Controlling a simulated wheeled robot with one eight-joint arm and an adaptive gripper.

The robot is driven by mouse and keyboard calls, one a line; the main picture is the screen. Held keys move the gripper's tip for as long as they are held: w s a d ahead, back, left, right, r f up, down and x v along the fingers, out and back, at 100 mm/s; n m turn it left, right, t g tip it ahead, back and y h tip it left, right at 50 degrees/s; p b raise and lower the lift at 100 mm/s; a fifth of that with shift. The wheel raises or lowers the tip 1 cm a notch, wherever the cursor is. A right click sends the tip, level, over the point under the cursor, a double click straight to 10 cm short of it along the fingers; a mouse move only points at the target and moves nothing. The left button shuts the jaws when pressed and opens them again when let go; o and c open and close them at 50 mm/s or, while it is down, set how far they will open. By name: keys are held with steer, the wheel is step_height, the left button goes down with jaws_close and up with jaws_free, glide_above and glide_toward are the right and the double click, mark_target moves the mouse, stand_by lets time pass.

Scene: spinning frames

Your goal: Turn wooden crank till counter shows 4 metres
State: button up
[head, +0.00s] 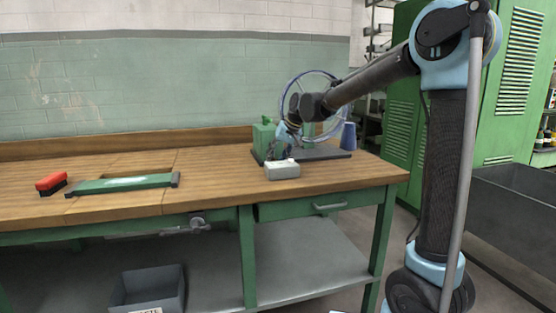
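A machine with a large, thin-rimmed spoked wheel (335,127) stands at the right end of the workbench, on a dark base plate (325,152). A green housing (263,138) is at its left. My arm reaches in from the right, in front of the wheel. My gripper (281,149) points down beside the green housing. Its fingers are too small and dark to tell whether they are open or touching anything. I cannot make out the wooden crank, which may be hidden behind my wrist. No counter reading can be made out.
A pale grey box (282,170) sits in front of the machine. A blue cup-like object (348,137) is at its right. A green-framed tray (122,184) and a red brush-like block (51,182) lie on the workbench (215,170). A grey bin (148,287) is below.

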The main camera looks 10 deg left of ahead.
steer(key=shift+r, duration=0.1)
steer(key=v, duration=1.1)
steer(key=shift+d+r, duration=0.2)
steer(key=shift+r, duration=0.15)
